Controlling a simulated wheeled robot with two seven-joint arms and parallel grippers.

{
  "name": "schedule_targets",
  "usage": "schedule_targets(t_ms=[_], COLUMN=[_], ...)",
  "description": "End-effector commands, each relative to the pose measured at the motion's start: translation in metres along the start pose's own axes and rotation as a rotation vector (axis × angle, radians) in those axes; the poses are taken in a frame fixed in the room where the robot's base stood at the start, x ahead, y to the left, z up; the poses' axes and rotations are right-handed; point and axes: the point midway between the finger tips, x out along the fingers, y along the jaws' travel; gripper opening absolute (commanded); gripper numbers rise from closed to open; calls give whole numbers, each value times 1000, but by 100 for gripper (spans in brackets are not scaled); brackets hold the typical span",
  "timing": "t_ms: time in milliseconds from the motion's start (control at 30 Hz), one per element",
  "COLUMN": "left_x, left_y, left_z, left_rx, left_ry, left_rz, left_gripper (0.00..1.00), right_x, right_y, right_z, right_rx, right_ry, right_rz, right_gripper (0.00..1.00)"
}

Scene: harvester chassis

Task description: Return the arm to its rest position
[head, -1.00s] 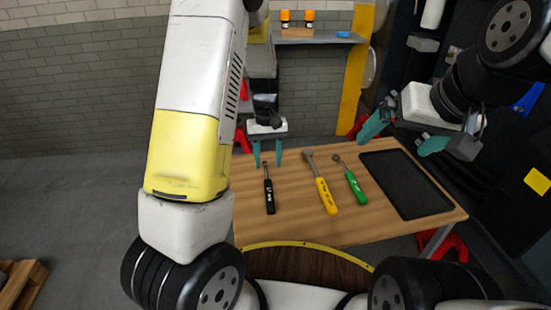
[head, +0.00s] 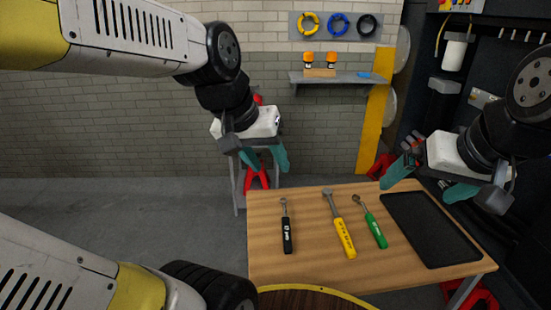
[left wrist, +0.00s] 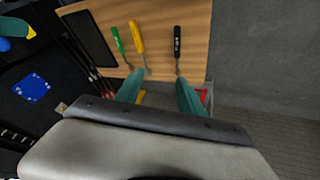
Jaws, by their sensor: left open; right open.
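My left gripper (head: 265,160) is open and empty, raised beyond the back left edge of the wooden table (head: 300,265). In the left wrist view its teal fingers (left wrist: 158,92) are spread apart with nothing between them. My right gripper (head: 425,182) is open and empty, above the back right of the table. A black-handled tool (head: 287,235), a yellow-handled tool (head: 343,232) and a green-handled tool (head: 374,230) lie side by side on the table, apart from both grippers.
A black tray (head: 435,230) lies on the table's right side. A wall shelf (head: 340,79) holds orange-topped items, with coloured rings (head: 339,24) above. A yellow post (head: 378,110) stands behind the table. Open floor (head: 140,215) lies to the left.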

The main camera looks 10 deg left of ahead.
Motion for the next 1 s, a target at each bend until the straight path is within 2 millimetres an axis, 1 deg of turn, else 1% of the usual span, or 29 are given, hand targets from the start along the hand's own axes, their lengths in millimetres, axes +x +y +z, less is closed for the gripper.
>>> schedule_targets(t_ms=[33,100,233,1000], left_x=[-8,-14,-19,-20], left_y=[0,1,1,1], left_z=[8,15,22,22], left_rx=[18,36,56,57], left_ry=[33,60,84,87], left_rz=[-6,-14,-22,-22], left_gripper=[46,46,46,46], right_x=[0,0,0,0], right_y=[0,0,0,0], right_z=[0,0,0,0], right_rx=[0,0,0,0], right_ry=[0,0,0,0], right_rz=[0,0,0,0], right_gripper=[100,100,100,100])
